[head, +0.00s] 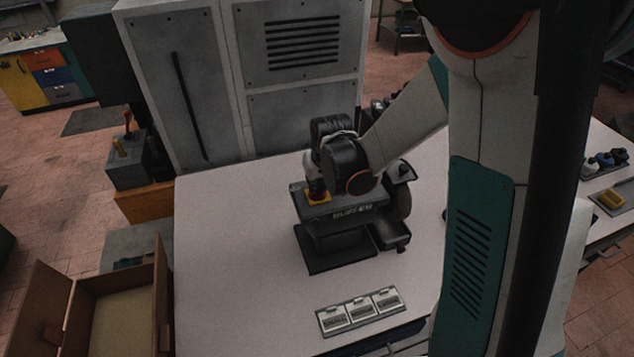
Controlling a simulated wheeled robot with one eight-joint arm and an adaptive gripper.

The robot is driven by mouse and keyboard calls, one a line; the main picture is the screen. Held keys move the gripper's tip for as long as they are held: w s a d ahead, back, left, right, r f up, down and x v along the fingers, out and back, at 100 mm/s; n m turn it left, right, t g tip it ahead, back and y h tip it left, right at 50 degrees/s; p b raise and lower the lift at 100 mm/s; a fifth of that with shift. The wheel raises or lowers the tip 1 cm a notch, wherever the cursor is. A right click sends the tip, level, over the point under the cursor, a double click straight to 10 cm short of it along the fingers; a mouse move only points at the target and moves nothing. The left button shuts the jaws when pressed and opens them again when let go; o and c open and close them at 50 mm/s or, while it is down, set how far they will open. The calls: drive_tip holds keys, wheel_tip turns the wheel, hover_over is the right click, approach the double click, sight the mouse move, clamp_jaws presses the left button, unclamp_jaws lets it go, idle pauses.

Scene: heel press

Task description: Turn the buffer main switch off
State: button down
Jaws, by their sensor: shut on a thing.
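The buffer (335,225) is a dark grey bench machine on a white table, with a lettered plate on its front and a wheel (398,207) at its right end. Its main switch has a yellow plate (318,197) on top of the housing at the left. My gripper (318,187) is over this switch and closed on it. The switch knob is mostly hidden by the gripper, so its setting cannot be read. My arm comes in from the right and covers part of the buffer's top and back.
A panel with three labelled plates (360,311) lies on the table's (230,260) front part. A grey cabinet (250,75) stands behind. An open wooden box (115,310) is at lower left. Bottles (605,160) and a yellow item (611,198) sit at right. The table's left side is clear.

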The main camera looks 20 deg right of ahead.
drive_tip(key=shift+n+b, duration=0.3)
drive_tip(key=n+y+b, duration=0.1)
drive_tip(key=n+b, duration=0.1)
drive_tip(key=n, duration=0.1)
drive_tip(key=shift+f+b, duration=0.15)
drive_tip(key=shift+b, duration=0.2)
drive_tip(key=shift+a+n+g+y+b, duration=0.1)
drive_tip(key=shift+n+g+y+b, duration=0.2)
drive_tip(key=shift+n+y+b, duration=0.7)
drive_tip(key=shift+a+n+g+y+b, duration=0.1)
drive_tip(key=shift+n+g+b, duration=0.3)
drive_tip(key=shift+n, duration=1.3)
drive_tip(key=c, duration=1.7)
unclamp_jaws()
drive_tip(key=shift+o, duration=0.2)
drive_tip(key=shift+s+d+r, duration=0.1)
drive_tip(key=shift+r, duration=0.15)
